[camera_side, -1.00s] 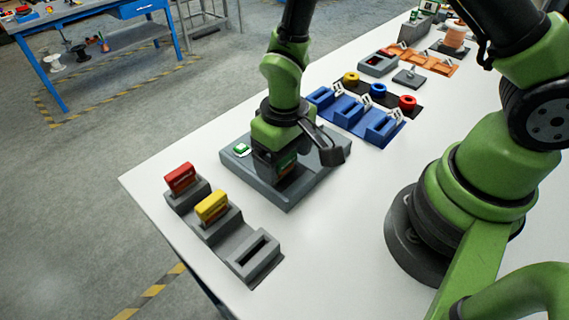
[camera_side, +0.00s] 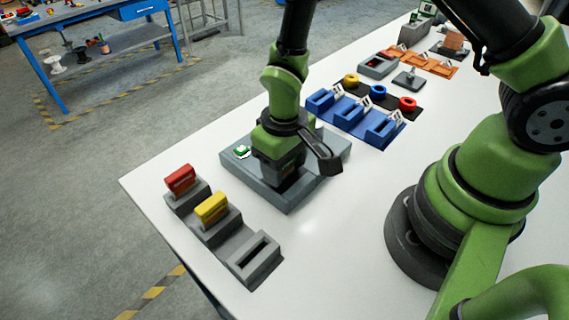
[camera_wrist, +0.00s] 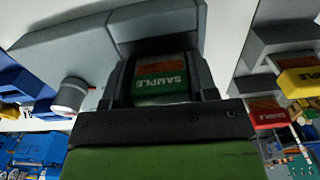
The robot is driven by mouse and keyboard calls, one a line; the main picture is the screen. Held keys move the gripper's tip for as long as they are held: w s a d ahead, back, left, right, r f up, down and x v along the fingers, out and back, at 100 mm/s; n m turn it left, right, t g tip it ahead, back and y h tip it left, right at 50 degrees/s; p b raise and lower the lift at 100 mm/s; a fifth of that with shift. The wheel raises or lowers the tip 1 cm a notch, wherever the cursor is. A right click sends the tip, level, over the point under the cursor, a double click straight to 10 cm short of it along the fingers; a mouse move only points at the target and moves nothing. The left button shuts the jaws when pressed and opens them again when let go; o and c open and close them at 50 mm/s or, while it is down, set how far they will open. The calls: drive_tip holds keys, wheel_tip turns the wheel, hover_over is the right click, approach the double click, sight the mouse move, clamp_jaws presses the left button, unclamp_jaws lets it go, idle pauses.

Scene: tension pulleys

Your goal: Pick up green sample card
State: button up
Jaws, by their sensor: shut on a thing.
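The green sample card (camera_wrist: 162,83) sits between my gripper's two fingers in the wrist view, with its SAMPLE lettering upside down. My gripper (camera_wrist: 162,73) is shut on it. In the side view my gripper (camera_side: 280,172) points down over the grey station (camera_side: 322,178), which has a green button (camera_side: 242,152) at its left. The card is mostly hidden there by the fingers. I cannot tell whether its lower edge touches the station.
A red card (camera_side: 180,180) and a yellow card (camera_side: 212,208) stand in grey holders at the front left. A third grey holder (camera_side: 256,262) beside them is empty. Blue holders (camera_side: 350,112) and coloured rings stand behind the station.

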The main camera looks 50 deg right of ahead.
wheel_tip(320, 180, up, 10)
drive_tip(key=shift+f, duration=0.1)
idle(0.4)
drive_tip(key=shift+r, duration=2.45)
drive_tip(key=shift+w+d+f, duration=0.35)
drive_tip(key=shift+d+f, duration=1.45)
drive_tip(key=shift+d, duration=2.35)
drive_tip(key=shift+w+d+f, duration=0.3)
drive_tip(key=shift+d+f, duration=1.5)
drive_tip(key=shift+d, duration=2.4)
drive_tip(key=shift+w+d+f, duration=0.35)
drive_tip(key=shift+d+f, duration=1.45)
drive_tip(key=shift+d, duration=2.35)
drive_tip(key=shift+f, duration=1.7)
